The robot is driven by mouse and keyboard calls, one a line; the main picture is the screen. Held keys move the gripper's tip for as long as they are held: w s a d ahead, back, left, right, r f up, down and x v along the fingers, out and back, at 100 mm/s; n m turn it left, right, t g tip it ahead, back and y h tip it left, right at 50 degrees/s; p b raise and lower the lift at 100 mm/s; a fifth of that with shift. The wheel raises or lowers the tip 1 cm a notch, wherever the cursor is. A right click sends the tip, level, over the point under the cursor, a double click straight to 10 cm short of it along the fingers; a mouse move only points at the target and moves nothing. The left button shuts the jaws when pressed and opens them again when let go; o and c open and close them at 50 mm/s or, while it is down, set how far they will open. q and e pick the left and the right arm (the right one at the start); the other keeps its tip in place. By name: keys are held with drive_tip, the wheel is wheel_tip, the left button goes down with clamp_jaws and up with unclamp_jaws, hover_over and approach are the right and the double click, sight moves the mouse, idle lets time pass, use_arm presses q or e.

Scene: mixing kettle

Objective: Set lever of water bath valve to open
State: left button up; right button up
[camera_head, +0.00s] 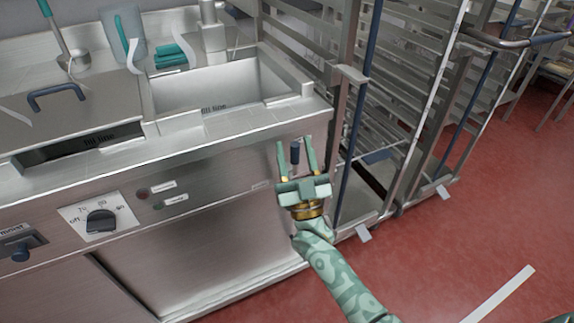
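My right gripper (296,148) is in front of the steel counter's right front corner, its two green fingers pointing up and away. The fingers are apart. The valve body and the lever's base are hidden behind the gripper. The water bath (222,88) is the open rectangular basin in the counter, marked "fill line". My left gripper is not in view.
A lid with a blue handle (56,95) lies left of the basin. Steel racks (405,105) stand close on the right. The red floor (470,240) is clear at lower right.

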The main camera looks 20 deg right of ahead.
drive_tip(key=shift+a+f, duration=0.1)
drive_tip(key=shift+y, duration=0.3)
drive_tip(key=b+v, duration=0.1)
drive_tip(key=v, duration=0.5)
drive_tip(key=shift+s+a+f, duration=0.1)
drive_tip(key=shift+s+f, duration=0.15)
drive_tip(key=shift+f, duration=0.1)
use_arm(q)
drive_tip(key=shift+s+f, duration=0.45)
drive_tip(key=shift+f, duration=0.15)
